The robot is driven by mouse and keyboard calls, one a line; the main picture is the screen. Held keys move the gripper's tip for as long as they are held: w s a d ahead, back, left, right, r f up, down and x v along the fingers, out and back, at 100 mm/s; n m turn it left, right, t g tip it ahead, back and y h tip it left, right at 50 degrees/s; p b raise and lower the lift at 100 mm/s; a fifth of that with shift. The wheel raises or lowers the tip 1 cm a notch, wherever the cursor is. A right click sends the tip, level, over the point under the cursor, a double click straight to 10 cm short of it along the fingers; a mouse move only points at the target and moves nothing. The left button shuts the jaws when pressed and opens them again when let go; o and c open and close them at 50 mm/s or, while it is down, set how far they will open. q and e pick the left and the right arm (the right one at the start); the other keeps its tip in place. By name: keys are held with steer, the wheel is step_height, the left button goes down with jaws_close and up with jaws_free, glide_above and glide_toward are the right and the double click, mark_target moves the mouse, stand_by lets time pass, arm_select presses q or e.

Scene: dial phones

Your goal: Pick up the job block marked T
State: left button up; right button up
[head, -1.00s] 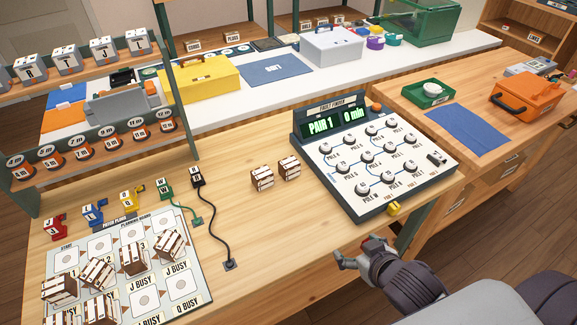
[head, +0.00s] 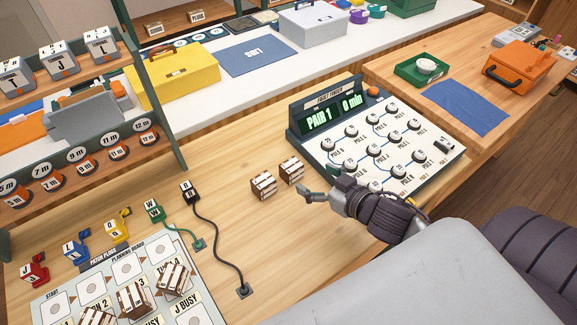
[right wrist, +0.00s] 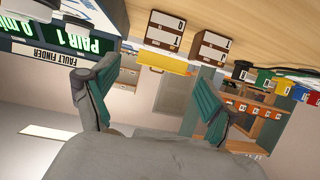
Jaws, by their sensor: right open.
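Two brown-and-white blocks stand side by side on the wooden bench in the head view: a nearer left one (head: 263,186) and a right one (head: 292,170). They also show upside down in the right wrist view, as a left block (right wrist: 165,33) and a right block (right wrist: 210,47); I cannot read their marks surely. My right gripper (head: 309,196) is just right of them in the head view, open and empty. Its spread fingers (right wrist: 148,88) frame the wrist view, with neither block between them. More such blocks (head: 133,299) lie on the planning board. My left gripper is out of view.
The fault finder panel (head: 436,172) stands behind and right of my right gripper. Plugs with a green cord (head: 155,210) and a black cord (head: 190,192) stand left of the two blocks. White blocks lettered T and J (head: 61,64) sit on the left shelf. Bare bench lies between.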

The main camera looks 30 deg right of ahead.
mark_target(293, 165)
steer(key=x, duration=0.4)
steer(key=shift+w, duration=0.25)
steer(key=shift+w+a+f, duration=0.1)
steer(key=shift+w+f, duration=0.15)
steer(key=shift+w, duration=0.05)
steer(key=shift+p+x, duration=0.35)
steer(key=shift+x, duration=0.7)
steer(key=x, duration=0.2)
steer(key=shift+w+f, duration=0.2)
steer(key=shift+w, duration=0.05)
steer(key=shift+w+a+f, duration=0.1)
steer(key=shift+w+f, duration=0.05)
steer(key=shift+w, duration=0.1)
steer(key=c, duration=1.3)
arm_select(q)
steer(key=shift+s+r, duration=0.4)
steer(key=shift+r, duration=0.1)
arm_select(e)
steer(key=shift+o, duration=0.2)
